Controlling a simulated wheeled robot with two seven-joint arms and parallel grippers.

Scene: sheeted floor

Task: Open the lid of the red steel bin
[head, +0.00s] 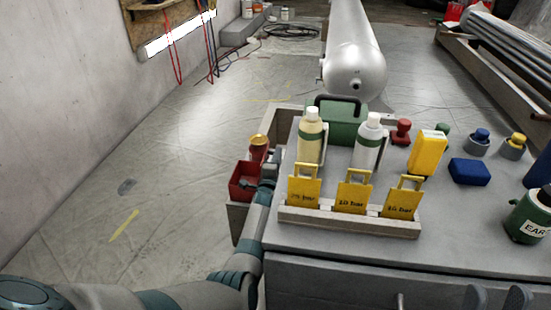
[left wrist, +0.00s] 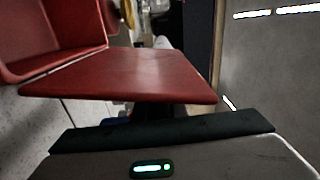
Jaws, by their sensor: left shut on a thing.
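The red steel bin (head: 243,182) stands at the left side of the grey bench, with a dark recess showing in its top. My left gripper (head: 270,172) is at the bin's right side, partly hidden by its own wrist. In the left wrist view, a flat red panel (left wrist: 125,75), which looks like the lid, lies across the gripper, with red walls (left wrist: 50,30) to its left. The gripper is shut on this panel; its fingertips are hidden. Two dark fingers of my right gripper (head: 497,299) show apart at the lower right edge, empty.
The bench (head: 345,248) holds yellow tags in a wooden rack (head: 345,220), two bottles, a green case (head: 338,128), a yellow box (head: 427,153) and a blue box (head: 469,172). A red item with a yellow top (head: 258,147) stands behind the bin.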

